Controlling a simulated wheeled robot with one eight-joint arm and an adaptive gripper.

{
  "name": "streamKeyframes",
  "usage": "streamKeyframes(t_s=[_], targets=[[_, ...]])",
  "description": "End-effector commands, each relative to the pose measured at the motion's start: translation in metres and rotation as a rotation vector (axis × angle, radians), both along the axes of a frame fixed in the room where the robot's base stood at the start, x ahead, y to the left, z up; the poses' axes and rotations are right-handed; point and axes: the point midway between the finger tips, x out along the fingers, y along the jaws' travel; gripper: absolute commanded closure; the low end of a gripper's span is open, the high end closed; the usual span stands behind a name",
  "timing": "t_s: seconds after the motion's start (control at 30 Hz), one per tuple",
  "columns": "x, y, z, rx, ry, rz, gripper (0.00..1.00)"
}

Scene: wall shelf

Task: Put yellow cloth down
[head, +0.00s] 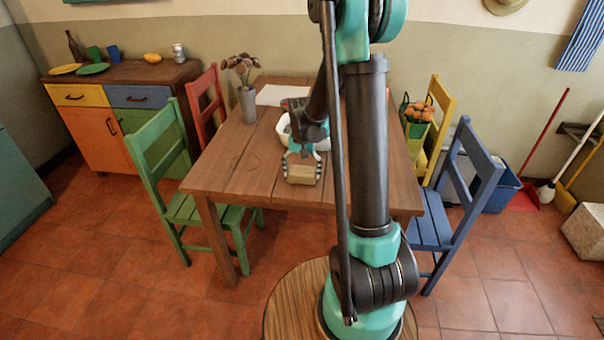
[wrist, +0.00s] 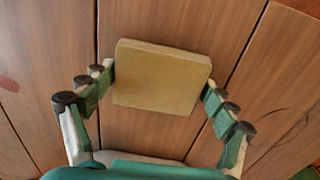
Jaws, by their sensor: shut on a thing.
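The yellow cloth (wrist: 160,78) is a folded, dull yellow square pad. In the wrist view it sits between the two fingers of my gripper (wrist: 158,85), which touch its left and right edges. In the head view the cloth (head: 300,174) shows at the front part of the wooden table (head: 235,165), with my gripper (head: 302,168) around it. My gripper is shut on the cloth. I cannot tell whether the cloth rests on the tabletop or is held just above it.
A grey vase with dried flowers (head: 247,104) stands at the table's left, near a white sheet (head: 279,95). Chairs surround the table. The table's front left is clear.

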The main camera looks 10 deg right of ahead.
Motion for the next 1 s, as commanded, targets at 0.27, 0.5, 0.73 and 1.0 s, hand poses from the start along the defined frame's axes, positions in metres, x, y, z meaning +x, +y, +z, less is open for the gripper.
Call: streamKeyframes(t_s=[0.27, 0.5, 0.73, 1.0], targets=[[-0.0002, 0.0, -0.0024, 0.0, 0.0, 0.0, 0.46], [-0.0001, 0.0, -0.0047, 0.0, 0.0, 0.0, 0.03], [-0.0001, 0.0, -0.0047, 0.0, 0.0, 0.0, 0.0], [-0.0002, 0.0, 0.0028, 0.0, 0.0, 0.0, 0.0]])
